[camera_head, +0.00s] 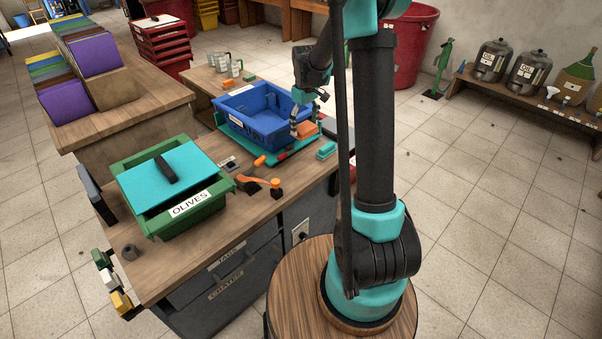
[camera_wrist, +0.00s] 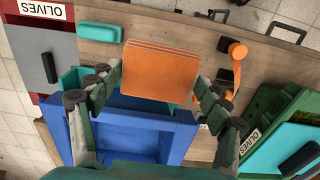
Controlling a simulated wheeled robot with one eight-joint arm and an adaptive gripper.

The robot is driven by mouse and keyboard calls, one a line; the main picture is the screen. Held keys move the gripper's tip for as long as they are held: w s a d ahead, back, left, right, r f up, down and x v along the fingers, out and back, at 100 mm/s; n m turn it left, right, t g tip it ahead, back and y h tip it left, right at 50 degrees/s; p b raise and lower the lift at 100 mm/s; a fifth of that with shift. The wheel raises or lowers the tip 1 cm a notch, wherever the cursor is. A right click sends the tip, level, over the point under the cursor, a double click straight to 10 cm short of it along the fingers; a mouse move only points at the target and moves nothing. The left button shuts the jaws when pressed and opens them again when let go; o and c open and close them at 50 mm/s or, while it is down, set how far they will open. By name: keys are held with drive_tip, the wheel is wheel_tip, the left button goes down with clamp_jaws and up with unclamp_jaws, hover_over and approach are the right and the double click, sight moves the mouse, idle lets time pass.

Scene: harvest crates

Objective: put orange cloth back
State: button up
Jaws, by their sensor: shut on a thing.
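The orange cloth (camera_wrist: 160,70) is a folded, flat square stack between the fingers in the wrist view. My gripper (camera_wrist: 158,82) is shut on it, with one finger on each side edge. In the head view my gripper (camera_head: 305,124) is at the right end of the blue crate (camera_head: 232,105), and the cloth (camera_head: 307,129) shows low between the fingers. The blue crate also shows behind the cloth in the wrist view (camera_wrist: 130,115). The gap between cloth and surface below is hard to tell.
A green olives crate (camera_head: 150,222) with a teal lid (camera_head: 166,170) stands at the bench's front left. A teal block (camera_head: 326,151) lies near the right edge. Orange-topped tools (camera_head: 276,184) lie between. A red crate (camera_wrist: 57,12) with a grey lid is beyond the cloth.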

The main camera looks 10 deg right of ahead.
drive_tip(key=shift+w+a, duration=0.1)
drive_tip(key=shift+a, duration=0.05)
wheel_tip(320, 180, down, 19)
drive_tip(key=shift+f, duration=0.2)
idle(0.4)
drive_tip(key=o, duration=1.2)
drive_tip(key=shift+f, duration=0.1)
drive_tip(key=shift+o, duration=0.2)
